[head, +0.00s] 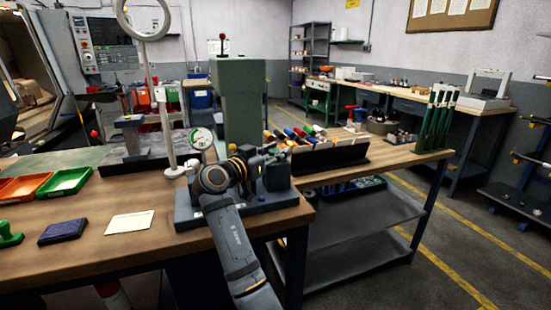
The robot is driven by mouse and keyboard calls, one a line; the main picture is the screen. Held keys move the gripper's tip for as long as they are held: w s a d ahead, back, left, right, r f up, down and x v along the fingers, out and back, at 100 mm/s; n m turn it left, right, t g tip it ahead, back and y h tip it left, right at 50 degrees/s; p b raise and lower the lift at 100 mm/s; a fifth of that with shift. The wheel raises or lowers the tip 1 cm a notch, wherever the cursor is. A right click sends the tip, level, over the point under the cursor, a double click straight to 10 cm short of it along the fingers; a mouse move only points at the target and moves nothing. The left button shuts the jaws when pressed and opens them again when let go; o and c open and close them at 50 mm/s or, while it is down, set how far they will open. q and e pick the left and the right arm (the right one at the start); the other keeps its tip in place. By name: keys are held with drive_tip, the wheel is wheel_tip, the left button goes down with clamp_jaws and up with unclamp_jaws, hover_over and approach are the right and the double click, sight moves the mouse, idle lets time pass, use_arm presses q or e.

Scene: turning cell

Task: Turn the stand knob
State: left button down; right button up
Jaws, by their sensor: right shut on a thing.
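A green stand column (240,105) rises from a grey base (290,201) on the wooden bench. A round white dial (202,138) shows at its left side. My right arm comes up from the bottom, and my right gripper (268,160) is at the front of the stand, low on the column. The gripper is shut on the stand knob, which is mostly hidden behind the fingers and wrist. I cannot tell the knob's angle. My left gripper is not in view.
A ring-lamp post (150,80) stands left of the column. Right of it is a rack of coloured-handled tools (330,155). Green (66,182) and orange (22,187) trays, a dark blue pad (62,230) and a white card (130,222) lie at left.

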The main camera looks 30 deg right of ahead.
sight(276, 150)
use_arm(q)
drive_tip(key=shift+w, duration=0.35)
use_arm(e)
drive_tip(key=shift+g, duration=0.3)
drive_tip(key=o, duration=1.1)
drive_tip(key=shift+r, duration=0.1)
wheel_tip(276, 150, up, 10)
drive_tip(key=shift+f, duration=0.1)
